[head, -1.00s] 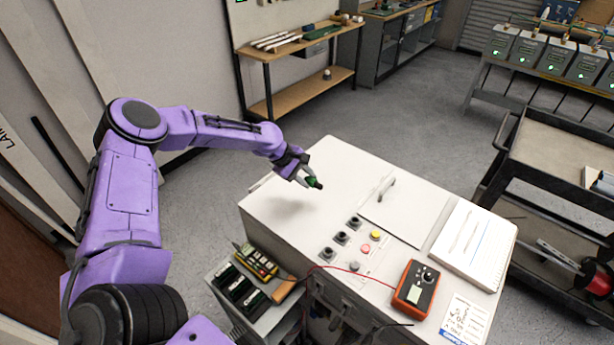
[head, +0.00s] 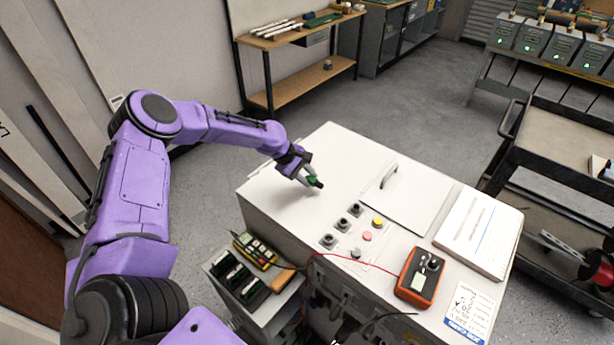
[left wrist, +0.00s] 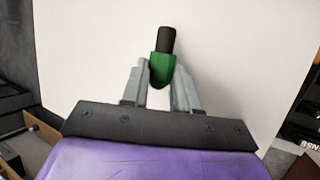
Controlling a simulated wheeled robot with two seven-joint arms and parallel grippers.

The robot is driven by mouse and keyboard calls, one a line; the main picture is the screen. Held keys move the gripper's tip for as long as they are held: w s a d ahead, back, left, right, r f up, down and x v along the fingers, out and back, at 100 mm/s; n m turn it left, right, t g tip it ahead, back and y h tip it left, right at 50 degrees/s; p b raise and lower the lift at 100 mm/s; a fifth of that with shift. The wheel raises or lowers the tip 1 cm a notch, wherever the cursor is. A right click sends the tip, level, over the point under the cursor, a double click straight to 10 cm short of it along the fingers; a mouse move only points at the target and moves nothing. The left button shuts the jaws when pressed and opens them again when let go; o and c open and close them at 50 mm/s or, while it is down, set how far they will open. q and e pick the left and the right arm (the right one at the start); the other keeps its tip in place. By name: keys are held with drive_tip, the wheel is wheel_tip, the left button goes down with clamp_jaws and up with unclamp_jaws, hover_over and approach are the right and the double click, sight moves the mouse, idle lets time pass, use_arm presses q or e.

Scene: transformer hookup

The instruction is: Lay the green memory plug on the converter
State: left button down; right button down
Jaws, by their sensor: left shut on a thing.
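The green memory plug (left wrist: 161,70) has a green body and a black end. My left gripper (head: 308,180) is shut on it, and in the left wrist view the two grey fingertips (left wrist: 160,80) close on its green body. The plug also shows in the head view (head: 315,181), over the bare left part of the white cabinet top (head: 345,150). I cannot tell whether the plug touches that surface. I cannot tell for certain which thing is the converter; the white cabinet lies under the plug. My right gripper is not in view.
Several knobs and buttons (head: 367,236) stand on the cabinet top, right of the gripper. A handled panel (head: 405,205), an orange meter (head: 419,275) and a notepad (head: 478,232) lie farther right. A small cart (head: 225,290) with a yellow device stands at the front left.

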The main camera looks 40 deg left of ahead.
use_arm(q)
drive_tip(key=shift+f, duration=0.2)
drive_tip(key=shift+f+b, duration=1.05)
drive_tip(key=shift+f, duration=0.2)
drive_tip(key=c, duration=0.8)
unclamp_jaws()
drive_tip(key=shift+s, duration=0.1)
drive_tip(key=shift+s+f, duration=0.1)
drive_tip(key=shift+f, duration=0.05)
drive_tip(key=v, duration=1)
drive_tip(key=shift+a+r, duration=0.1)
drive_tip(key=shift+r, duration=0.4)
